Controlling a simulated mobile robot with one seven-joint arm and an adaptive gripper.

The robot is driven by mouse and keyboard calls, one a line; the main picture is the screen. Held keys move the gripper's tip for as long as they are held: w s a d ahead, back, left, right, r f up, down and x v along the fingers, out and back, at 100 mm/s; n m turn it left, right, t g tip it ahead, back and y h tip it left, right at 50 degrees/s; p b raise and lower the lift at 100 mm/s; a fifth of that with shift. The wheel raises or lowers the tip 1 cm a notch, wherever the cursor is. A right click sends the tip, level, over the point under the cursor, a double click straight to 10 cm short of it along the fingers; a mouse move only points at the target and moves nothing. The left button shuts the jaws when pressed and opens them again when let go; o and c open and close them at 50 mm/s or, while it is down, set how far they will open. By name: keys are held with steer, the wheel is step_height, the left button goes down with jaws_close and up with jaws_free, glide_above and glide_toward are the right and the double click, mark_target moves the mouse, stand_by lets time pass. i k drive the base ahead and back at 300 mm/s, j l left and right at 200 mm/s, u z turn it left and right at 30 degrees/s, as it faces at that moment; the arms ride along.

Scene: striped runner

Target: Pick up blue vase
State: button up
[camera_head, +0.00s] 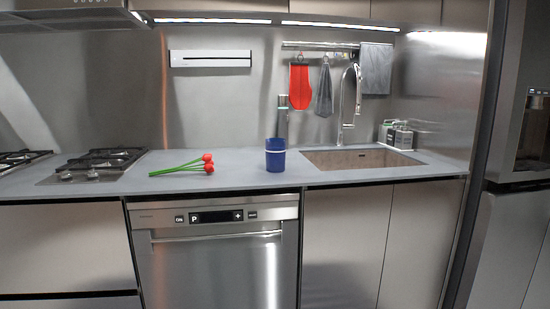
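The blue vase (275,156) stands upright on the grey countertop, a short way left of the sink. It is a small dark-blue cylinder with a paler band near its rim. Nothing touches it from the front or sides that I can see. My gripper is not in view, so its distance to the vase cannot be told.
Red tulips with green stems (185,167) lie on the countertop (232,178) left of the vase. A gas hob (92,166) is at the left. The sink (360,159) with a tall faucet (343,105) is at the right. A dishwasher (215,255) is below.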

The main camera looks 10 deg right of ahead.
mark_target(275, 148)
steer(key=i+l+u, duration=0.1)
steer(key=i+l, duration=0.45)
steer(key=i+l+u, duration=0.15)
steer(key=l, duration=0.3)
steer(key=i+l+u, duration=0.1)
steer(key=i+l, duration=0.25)
steer(key=i+l+u, duration=0.1)
steer(key=l, duration=0.3)
steer(key=i+l, duration=0.35)
steer(key=i+l+u, duration=0.15)
steer(key=l, duration=0.25)
